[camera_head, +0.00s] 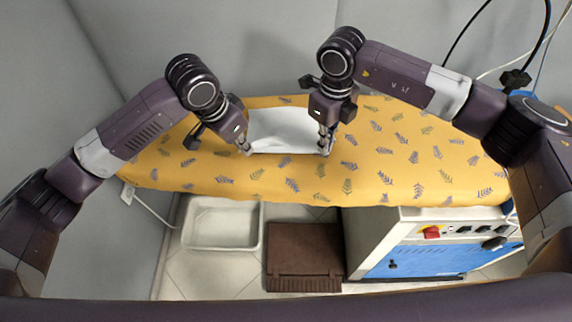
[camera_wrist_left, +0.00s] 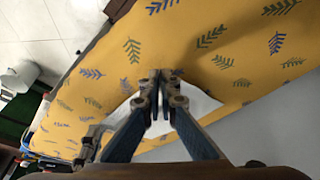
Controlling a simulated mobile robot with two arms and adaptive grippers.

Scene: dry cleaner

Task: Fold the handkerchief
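The white handkerchief (camera_head: 284,130) lies on the yellow patterned ironing board, its near edge running straight between my two grippers. My left gripper (camera_head: 246,150) is at its near left corner. In the left wrist view the fingers (camera_wrist_left: 163,78) are closed together, with white cloth (camera_wrist_left: 205,103) spreading out behind and beside them. My right gripper (camera_head: 326,150) is at the near right corner, its fingers close together on the cloth's edge. A thin dark shadow runs under the near edge. The fingertips partly hide both corners.
The yellow ironing board (camera_head: 400,160) has free room on both sides of the handkerchief. A grey wall stands close behind it. Below are a white tray (camera_head: 222,243), a brown box (camera_head: 304,250) and a blue and white machine (camera_head: 420,245). Cables hang at the upper right.

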